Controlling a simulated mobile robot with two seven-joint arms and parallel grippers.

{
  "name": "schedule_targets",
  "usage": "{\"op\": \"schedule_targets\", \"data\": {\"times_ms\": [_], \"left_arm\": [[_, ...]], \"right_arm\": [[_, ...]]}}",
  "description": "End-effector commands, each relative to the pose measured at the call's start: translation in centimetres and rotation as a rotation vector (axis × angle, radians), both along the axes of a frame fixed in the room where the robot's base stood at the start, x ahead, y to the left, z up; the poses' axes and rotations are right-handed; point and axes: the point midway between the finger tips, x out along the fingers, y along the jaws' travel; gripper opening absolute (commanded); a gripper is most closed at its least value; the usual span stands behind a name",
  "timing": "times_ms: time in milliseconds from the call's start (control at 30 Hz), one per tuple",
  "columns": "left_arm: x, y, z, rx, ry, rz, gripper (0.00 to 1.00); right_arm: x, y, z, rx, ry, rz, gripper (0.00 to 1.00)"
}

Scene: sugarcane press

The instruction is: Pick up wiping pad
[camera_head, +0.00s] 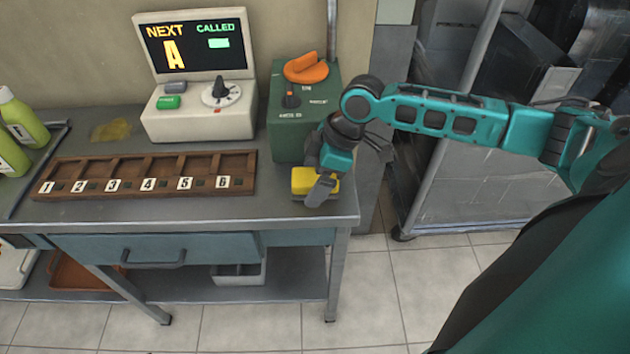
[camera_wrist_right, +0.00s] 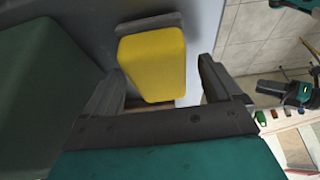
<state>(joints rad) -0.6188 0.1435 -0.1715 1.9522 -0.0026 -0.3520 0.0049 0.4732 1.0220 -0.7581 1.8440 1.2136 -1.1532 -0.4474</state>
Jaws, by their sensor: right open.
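The wiping pad (camera_head: 303,180) is a yellow block at the right end of the grey table, in front of the green box. It also shows in the right wrist view (camera_wrist_right: 153,62), with a grey strip along its far end. My right gripper (camera_head: 322,186) is over the pad, and a finger hides part of it. In the right wrist view my right gripper (camera_wrist_right: 158,85) is open, with one finger on each side of the yellow pad. I cannot tell whether the fingers touch it. My left gripper is not in view.
The green box (camera_head: 290,140) with an orange knob stands close behind the pad. A wooden numbered tray (camera_head: 150,190) lies to the left, with a screen console (camera_head: 195,122) behind it. The table (camera_head: 250,212) ends just right of the pad. A wheeled rack (camera_head: 475,185) stands further right.

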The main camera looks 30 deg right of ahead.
Motion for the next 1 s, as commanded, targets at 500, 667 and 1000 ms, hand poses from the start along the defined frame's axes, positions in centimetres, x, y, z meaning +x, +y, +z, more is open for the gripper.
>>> {"op": "schedule_targets", "data": {"times_ms": [500, 667, 1000], "left_arm": [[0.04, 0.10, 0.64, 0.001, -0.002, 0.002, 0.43], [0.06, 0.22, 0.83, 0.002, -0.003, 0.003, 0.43], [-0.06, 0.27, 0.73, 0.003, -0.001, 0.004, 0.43]], "right_arm": [[-0.04, -0.05, -0.28, -0.001, 0.002, -0.001, 0.92], [-0.05, -0.06, -0.43, -0.002, 0.001, -0.001, 0.92], [-0.03, -0.03, -0.49, -0.001, 0.001, -0.001, 0.85]]}}
